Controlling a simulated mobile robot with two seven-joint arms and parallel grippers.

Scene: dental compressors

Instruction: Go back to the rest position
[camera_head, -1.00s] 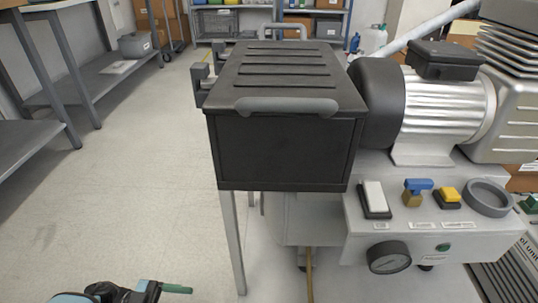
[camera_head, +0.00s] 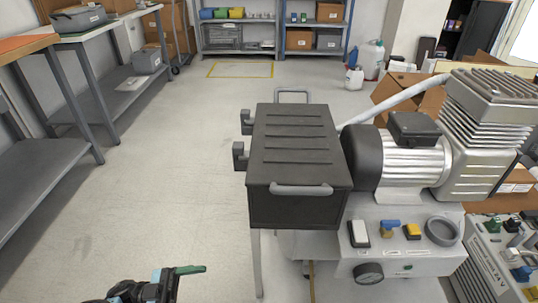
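The compressor unit stands right of centre, with a black ribbed box (camera_head: 297,150) on its left and a silver motor (camera_head: 412,165) beside it. The box's lid is down, with a grey handle (camera_head: 301,190) along its front edge. Its front panel (camera_head: 375,238) carries a white switch, a blue-topped valve, a yellow switch, a grey ring and a gauge. My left gripper (camera_head: 182,284) shows at the bottom edge, left of the compressor and apart from it. One green-tipped finger is visible; most of the gripper is cut off. I see nothing held in it. My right gripper is out of view.
Grey workbenches (camera_head: 45,165) line the left side. Shelving (camera_head: 270,38) with bins stands at the back. White jugs (camera_head: 354,78) and cardboard boxes (camera_head: 400,95) are behind the compressor. Another control unit (camera_head: 490,265) is at the lower right. The floor (camera_head: 165,175) at left is clear.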

